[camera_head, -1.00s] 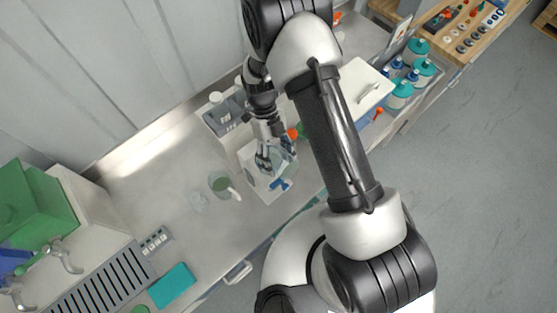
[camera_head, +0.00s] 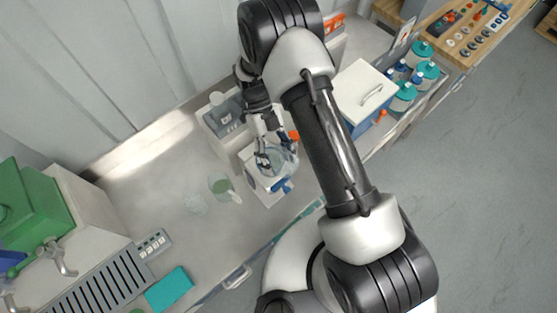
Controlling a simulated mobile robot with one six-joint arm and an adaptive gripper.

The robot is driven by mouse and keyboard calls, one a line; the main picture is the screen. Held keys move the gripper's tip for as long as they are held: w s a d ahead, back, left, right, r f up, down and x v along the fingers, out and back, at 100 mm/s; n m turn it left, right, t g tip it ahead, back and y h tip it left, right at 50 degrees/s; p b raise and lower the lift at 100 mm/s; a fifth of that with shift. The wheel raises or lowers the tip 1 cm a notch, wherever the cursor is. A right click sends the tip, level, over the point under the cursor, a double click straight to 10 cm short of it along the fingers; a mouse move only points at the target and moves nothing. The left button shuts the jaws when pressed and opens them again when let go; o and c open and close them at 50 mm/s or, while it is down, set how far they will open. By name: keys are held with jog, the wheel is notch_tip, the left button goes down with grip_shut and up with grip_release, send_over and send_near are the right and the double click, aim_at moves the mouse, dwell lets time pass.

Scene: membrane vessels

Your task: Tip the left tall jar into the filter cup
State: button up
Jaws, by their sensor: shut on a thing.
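My gripper (camera_head: 268,156) is over the worktop, shut on a clear, see-through jar (camera_head: 285,158). The jar is held above a white stand (camera_head: 259,191). The jar looks tilted, but its mouth and contents are too small to make out. A blue part (camera_head: 283,186) shows at the front of the stand. The filter cup cannot be told apart clearly from the clear jar. A clear cup with greenish content and a pale handle (camera_head: 222,188) stands left of the stand.
A faint clear dish (camera_head: 195,204) lies further left. A grey-white device (camera_head: 222,113) stands behind, near the wall. A white box with a handle (camera_head: 363,92) and several teal-capped bottles (camera_head: 404,96) are at the right. The worktop's left middle (camera_head: 150,175) is clear.

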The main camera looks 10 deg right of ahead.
jog(key=shift+w+r+g, duration=0.1)
jog(key=shift+r+g, duration=0.05)
jog(key=shift+g, duration=0.15)
dwell(1.9)
